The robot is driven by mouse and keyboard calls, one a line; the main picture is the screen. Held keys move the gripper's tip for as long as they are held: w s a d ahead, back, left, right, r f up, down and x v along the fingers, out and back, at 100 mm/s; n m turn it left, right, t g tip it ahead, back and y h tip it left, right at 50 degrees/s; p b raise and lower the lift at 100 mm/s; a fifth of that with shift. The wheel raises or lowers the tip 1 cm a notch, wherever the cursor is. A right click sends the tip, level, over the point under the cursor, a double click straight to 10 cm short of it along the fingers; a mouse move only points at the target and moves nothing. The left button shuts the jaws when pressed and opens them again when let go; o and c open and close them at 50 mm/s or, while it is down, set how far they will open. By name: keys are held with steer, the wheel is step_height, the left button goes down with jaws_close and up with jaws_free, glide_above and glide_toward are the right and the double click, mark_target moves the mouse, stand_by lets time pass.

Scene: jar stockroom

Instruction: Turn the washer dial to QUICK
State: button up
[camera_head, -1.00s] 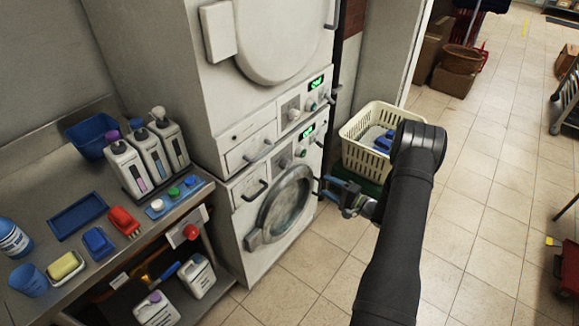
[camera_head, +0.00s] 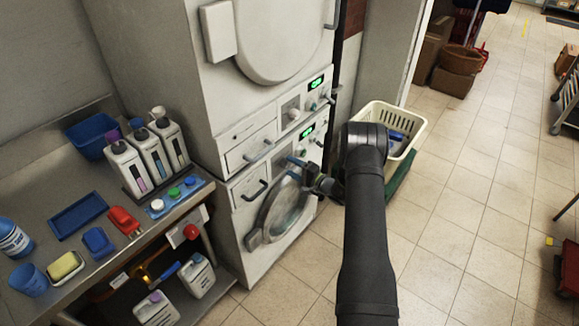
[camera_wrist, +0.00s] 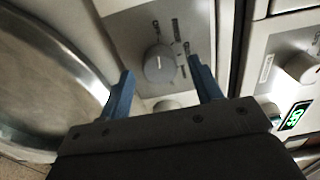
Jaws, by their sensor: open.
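The washer is the lower machine, with a round glass door (camera_head: 280,212) and a control panel with a lit green display (camera_head: 307,131). Its round grey dial (camera_wrist: 160,68) shows in the wrist view, with a short pale mark on its face and printed marks around it too small to read. My gripper (camera_head: 293,168) is in front of the washer panel, its blue fingers open. In the wrist view the fingers of my gripper (camera_wrist: 160,66) lie on either side of the dial; contact cannot be told. In the head view the gripper partly covers the dial area.
A second machine (camera_head: 225,100) is stacked above, with its own white dial (camera_wrist: 302,68) and green display (camera_wrist: 293,117). A cream laundry basket (camera_head: 408,118) stands right, partly behind my arm. A metal counter (camera_head: 45,240) with bottles is left.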

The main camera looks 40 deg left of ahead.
steer(key=shift+a, duration=0.9)
steer(key=shift+c, duration=0.5)
steer(key=c, duration=0.9)
